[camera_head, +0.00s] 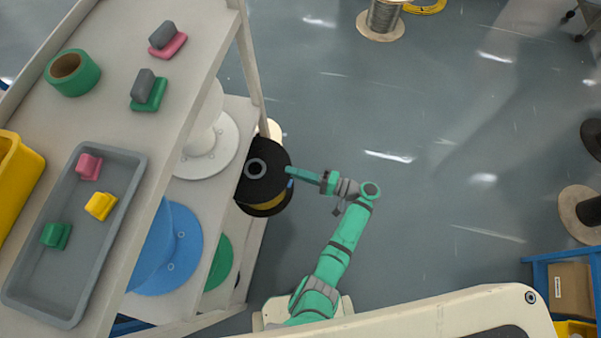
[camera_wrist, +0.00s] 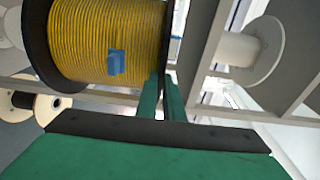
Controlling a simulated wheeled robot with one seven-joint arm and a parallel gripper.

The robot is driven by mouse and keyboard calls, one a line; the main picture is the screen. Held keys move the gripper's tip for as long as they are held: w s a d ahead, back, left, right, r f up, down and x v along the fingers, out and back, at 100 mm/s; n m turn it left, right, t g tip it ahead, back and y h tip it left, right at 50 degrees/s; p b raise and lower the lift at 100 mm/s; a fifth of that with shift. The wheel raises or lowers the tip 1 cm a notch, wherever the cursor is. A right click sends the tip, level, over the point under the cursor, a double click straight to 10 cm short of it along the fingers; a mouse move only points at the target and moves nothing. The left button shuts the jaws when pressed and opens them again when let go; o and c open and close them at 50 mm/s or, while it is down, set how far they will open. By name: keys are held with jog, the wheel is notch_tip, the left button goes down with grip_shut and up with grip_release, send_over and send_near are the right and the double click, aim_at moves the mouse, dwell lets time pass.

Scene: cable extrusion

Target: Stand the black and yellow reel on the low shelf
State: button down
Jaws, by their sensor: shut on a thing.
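The black and yellow reel (camera_head: 264,172) is at the open side of the shelf unit, its black flange facing up in the head view. In the wrist view its yellow winding (camera_wrist: 108,42) fills the upper left, with a blue tag on it. My gripper (camera_head: 291,172) is shut on the reel, at the flange on its right side in the head view. In the wrist view the green fingers (camera_wrist: 159,97) reach up to the flange's edge. The low shelf is mostly hidden under the upper shelves, and I cannot tell whether the reel touches it.
A white reel (camera_head: 207,145), a blue reel (camera_head: 172,248) and a green reel (camera_head: 218,262) stand on the shelf unit. Its top (camera_head: 122,123) holds a grey tray (camera_head: 42,282), green tape and small blocks. A slanted post rises close to the black and yellow reel.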

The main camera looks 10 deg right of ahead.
aim_at(251, 167)
jog(key=shift+s+a+x, duration=0.15)
jog(key=shift+s+x, duration=0.1)
jog(key=shift+x, duration=2.4)
jog(key=shift+s+a+x, duration=0.1)
jog(key=shift+s+x, duration=0.1)
jog(key=shift+x, duration=2.4)
jog(key=shift+s+a+x, duration=0.15)
jog(key=shift+s+x, duration=0.1)
jog(key=shift+x, duration=2.4)
jog(key=shift+w+a+f, duration=0.1)
jog(key=shift+a, duration=0.05)
jog(key=shift+f, duration=1.4)
jog(key=c, duration=1.8)
grip_release()
